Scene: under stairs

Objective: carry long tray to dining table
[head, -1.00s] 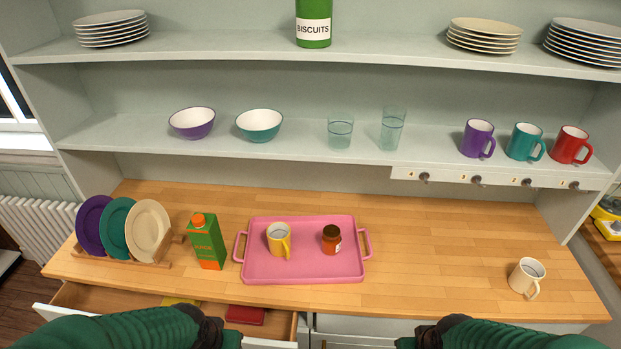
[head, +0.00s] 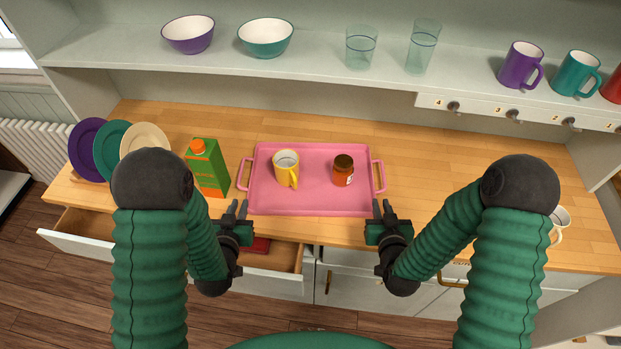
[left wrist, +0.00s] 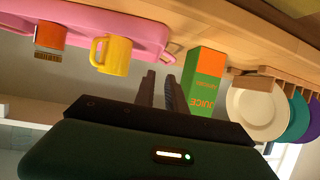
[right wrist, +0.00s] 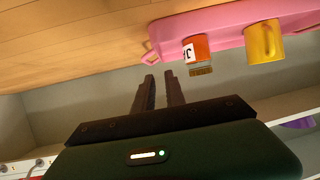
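The pink long tray (head: 312,203) lies on the wooden counter in the head view, with a handle at each short end. A yellow mug (head: 287,170) and a brown jar (head: 343,170) stand on it. My left gripper (head: 239,210) is in front of the tray's left end, apart from the left handle (head: 243,174). My right gripper (head: 382,210) is in front of the right end, apart from the right handle (head: 378,176). Both grippers look open and empty, with a narrow gap between the fingers in the left wrist view (left wrist: 160,88) and right wrist view (right wrist: 160,88).
A juice carton (head: 207,167) stands close to the tray's left handle. A plate rack with purple, teal and cream plates (head: 144,142) is further left. A drawer (head: 85,240) stands open below the counter. A cream mug (head: 560,222) is at the right. No dining table shows.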

